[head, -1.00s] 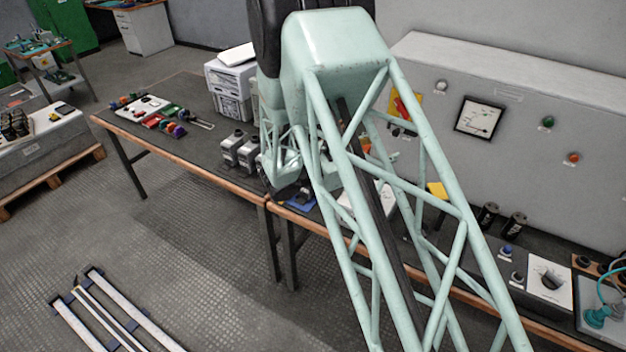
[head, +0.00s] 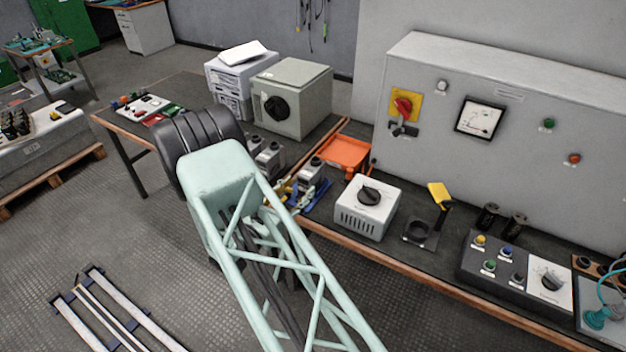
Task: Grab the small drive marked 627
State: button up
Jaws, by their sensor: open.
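Several small grey drives with dark round knobs stand on the dark bench in the head view. One drive (head: 269,160) is just right of my arm's elbow, with another partly hidden behind it. A further drive (head: 311,172) stands a little to the right, beside blue and yellow tools. The markings are too small to read, so I cannot tell which is 627. My pale green lattice arm crosses the lower middle and covers part of the bench.
A grey cabinet with a black knob (head: 292,100) and an orange tray (head: 345,153) stand behind the drives. A white box with a dial (head: 367,207) is to the right. A large control panel (head: 500,90) backs the bench. The floor in front is mostly clear.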

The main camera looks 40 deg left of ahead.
aim_at(312, 170)
jog(key=shift+s+a+f+n+y, duration=0.3)
jog(key=shift+s+a+f, duration=0.3)
jog(key=shift+s+f, duration=0.2)
jog(key=shift+w, duration=0.15)
jog(key=shift+w+a, duration=0.2)
jog(key=shift+w, duration=1.2)
jog(key=shift+w+a, duration=0.25)
jog(key=shift+w, duration=1.1)
jog(key=shift+w+a, duration=0.2)
jog(key=shift+w, duration=1.2)
jog(key=shift+w, duration=0.1)
jog(key=shift+w+a+b, duration=0.25)
jog(key=shift+w+b, duration=0.05)
jog(key=shift+w, duration=0.95)
jog(key=shift+w+a+b, duration=0.25)
jog(key=shift+w, duration=0.95)
jog(key=shift+r, duration=0.1)
jog(key=c, duration=1.3)
